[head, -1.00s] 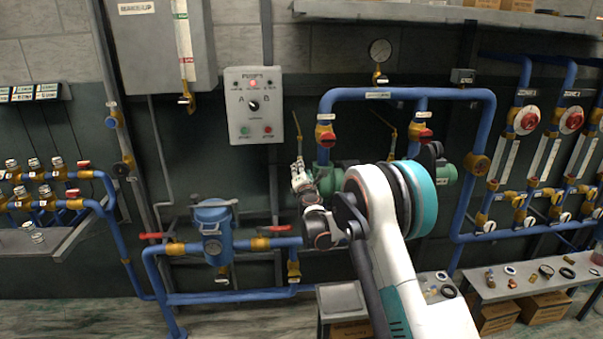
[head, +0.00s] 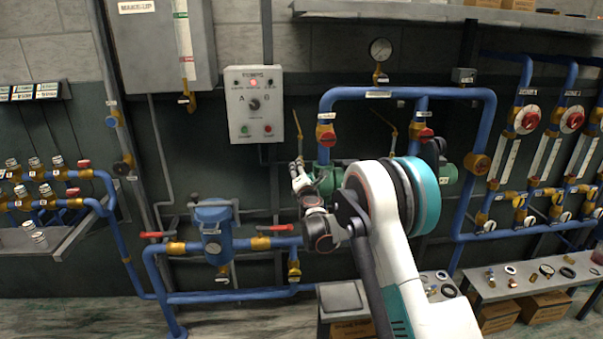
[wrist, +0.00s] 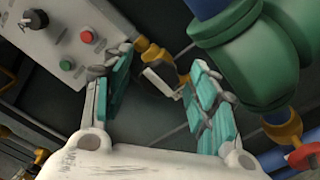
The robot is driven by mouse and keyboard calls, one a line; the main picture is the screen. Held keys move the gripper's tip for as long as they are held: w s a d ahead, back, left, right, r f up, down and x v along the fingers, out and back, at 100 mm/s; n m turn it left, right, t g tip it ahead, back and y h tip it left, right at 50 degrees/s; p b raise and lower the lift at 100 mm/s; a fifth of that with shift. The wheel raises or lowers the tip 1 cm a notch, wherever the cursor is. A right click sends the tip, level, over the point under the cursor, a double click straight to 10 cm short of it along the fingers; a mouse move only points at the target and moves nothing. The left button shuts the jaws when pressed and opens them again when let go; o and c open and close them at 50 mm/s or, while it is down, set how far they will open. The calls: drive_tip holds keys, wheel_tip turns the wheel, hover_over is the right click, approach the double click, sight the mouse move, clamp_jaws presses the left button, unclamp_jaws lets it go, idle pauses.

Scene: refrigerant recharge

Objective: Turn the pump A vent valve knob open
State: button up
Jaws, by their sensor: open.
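My gripper (wrist: 158,95) is open, its two teal-padded fingers spread apart in the wrist view. A small brass fitting (wrist: 150,50) with a dark round part and a pale flat piece (wrist: 160,79) shows between the fingers, beyond their tips; it looks like the vent valve, but I cannot read a label. No touch on it is visible. The green pump body (wrist: 255,65) lies just right of the right finger. In the head view my gripper (head: 299,170) points upward at the left end of the green pump (head: 327,180), and the vent knob cannot be made out there.
The grey pump control box (head: 254,104) with its selector and buttons is on the wall up left of my gripper. A red-handled brass valve (head: 325,136) sits on the blue pipe above the pump. A blue strainer (head: 213,232) stands at lower left.

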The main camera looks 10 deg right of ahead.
drive_tip(key=s, duration=1.1)
